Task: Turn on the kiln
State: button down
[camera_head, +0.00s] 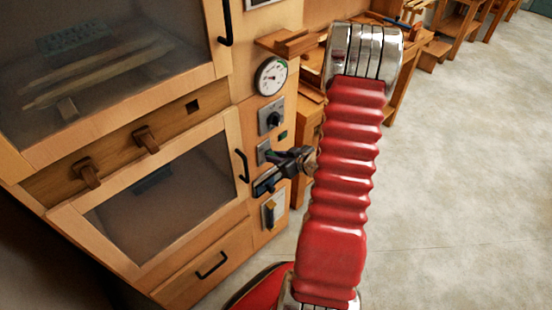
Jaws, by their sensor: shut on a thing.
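The kiln (215,80) is a wooden cabinet with dark glass doors at the left. My gripper (267,172) is at the panel between the dark knob and the yellow-handled switch. It is shut on a small panel control, which is mostly hidden by the fingers. I cannot tell the control's shape or setting.
Black door handles (242,166) stick out left of my gripper. Wooden pegs (146,139) project between the two glass doors. A wooden workbench (400,75) stands behind my red arm. The grey floor (460,190) at the right is clear.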

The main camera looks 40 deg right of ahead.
jog(key=shift+w+r+g, duration=0.15)
jog(key=shift+r+g, duration=0.2)
jog(key=shift+g, duration=0.55)
jog(key=shift+w+r+g, duration=0.15)
jog(key=shift+r+g, duration=0.15)
jog(key=shift+g, duration=0.6)
jog(key=shift+w+r+g, duration=0.15)
jog(key=shift+r+g, duration=0.05)
jog(key=shift+g, duration=0.6)
jog(key=c, duration=1.6)
grip_release()
jog(key=shift+c, duration=0.2)
jog(key=v, duration=1.3)
jog(key=shift+s+r, duration=0.25)
jog(key=shift+s, duration=0.05)
jog(key=shift+a, duration=0.1)
